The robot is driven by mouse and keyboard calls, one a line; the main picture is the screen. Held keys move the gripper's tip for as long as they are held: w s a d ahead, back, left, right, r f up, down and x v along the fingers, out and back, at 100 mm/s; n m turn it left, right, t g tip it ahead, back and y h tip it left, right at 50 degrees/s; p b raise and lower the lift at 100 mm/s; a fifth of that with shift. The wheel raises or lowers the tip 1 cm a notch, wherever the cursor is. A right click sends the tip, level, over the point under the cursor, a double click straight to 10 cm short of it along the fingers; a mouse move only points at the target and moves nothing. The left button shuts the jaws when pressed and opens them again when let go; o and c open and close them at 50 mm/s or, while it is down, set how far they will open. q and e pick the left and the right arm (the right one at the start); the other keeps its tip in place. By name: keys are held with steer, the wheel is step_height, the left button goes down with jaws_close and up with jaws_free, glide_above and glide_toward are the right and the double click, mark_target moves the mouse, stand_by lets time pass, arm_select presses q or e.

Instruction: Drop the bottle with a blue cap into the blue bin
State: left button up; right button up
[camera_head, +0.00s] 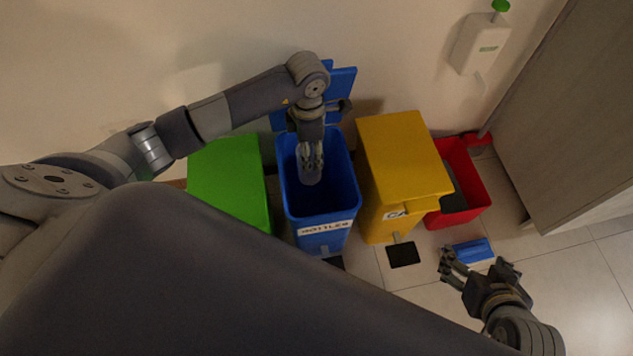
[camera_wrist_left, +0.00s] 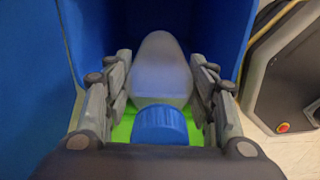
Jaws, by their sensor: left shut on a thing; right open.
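The blue bin (camera_head: 347,190) stands open between a green and a yellow bin, with its lid (camera_head: 341,83) tipped up at the back. My left gripper (camera_head: 311,160) reaches down into the bin's opening and is shut on the bottle (camera_head: 309,175). In the left wrist view the bottle (camera_wrist_left: 161,75) is pale and translucent, with its blue cap (camera_wrist_left: 160,125) towards the camera, between the fingers of my left gripper (camera_wrist_left: 160,95). Blue bin walls (camera_wrist_left: 100,40) surround it there. My right gripper (camera_head: 480,262) is open and empty, low at the right above the floor.
The closed green bin (camera_head: 228,180) is left of the blue bin; the closed yellow bin (camera_head: 402,155) is right of it. An open red bin (camera_head: 464,180) stands further right, near a grey cabinet (camera_head: 570,110). A blue object (camera_head: 472,250) lies near my right gripper. A dispenser (camera_head: 480,43) hangs on the wall.

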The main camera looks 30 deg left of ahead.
stand_by(0.3)
arm_select(q)
steer(key=o, duration=1.1)
step_height(320, 180, up, 7)
steer(key=shift+r, duration=0.2)
